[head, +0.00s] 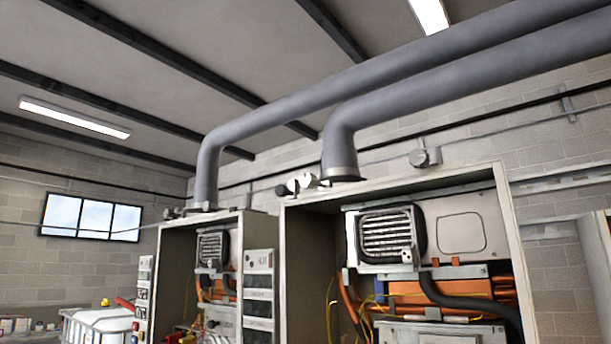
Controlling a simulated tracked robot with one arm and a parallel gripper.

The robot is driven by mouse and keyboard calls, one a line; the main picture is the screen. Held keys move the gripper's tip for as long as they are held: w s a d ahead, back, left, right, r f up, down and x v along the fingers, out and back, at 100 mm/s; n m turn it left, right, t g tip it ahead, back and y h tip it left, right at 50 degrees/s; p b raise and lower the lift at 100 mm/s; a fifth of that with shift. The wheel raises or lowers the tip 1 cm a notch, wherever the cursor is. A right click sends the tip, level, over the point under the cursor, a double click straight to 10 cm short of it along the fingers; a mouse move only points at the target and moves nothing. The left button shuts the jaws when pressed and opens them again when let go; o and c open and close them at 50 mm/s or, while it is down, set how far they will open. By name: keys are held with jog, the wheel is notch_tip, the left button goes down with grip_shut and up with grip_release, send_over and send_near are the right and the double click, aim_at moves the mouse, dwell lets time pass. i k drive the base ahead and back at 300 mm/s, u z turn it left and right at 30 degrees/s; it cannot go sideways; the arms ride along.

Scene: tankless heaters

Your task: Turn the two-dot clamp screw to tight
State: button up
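The right cabinet (502,215) is larger and nearer, and the left cabinet (172,265) is farther off. On the right cabinet's top, beside the foot of a grey flue pipe (338,150), sit small white and dark fittings (301,183). Similar small fittings (175,212) show on top of the left cabinet by its flue pipe (207,170). These are too small to tell whether any is a clamp screw, and no dot markings can be made out. My gripper is not in view.
Inside the right cabinet are a grilled unit (388,236), orange parts (435,290) and black hoses (455,297). A white tank (95,326) is at lower left. Open air lies above the cabinets, under the pipes.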

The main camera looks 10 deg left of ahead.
aim_at(307, 181)
jog(key=k, duration=0.7)
jog(key=u, duration=0.75)
jog(key=i, duration=1.9)
jog(key=z, duration=0.1)
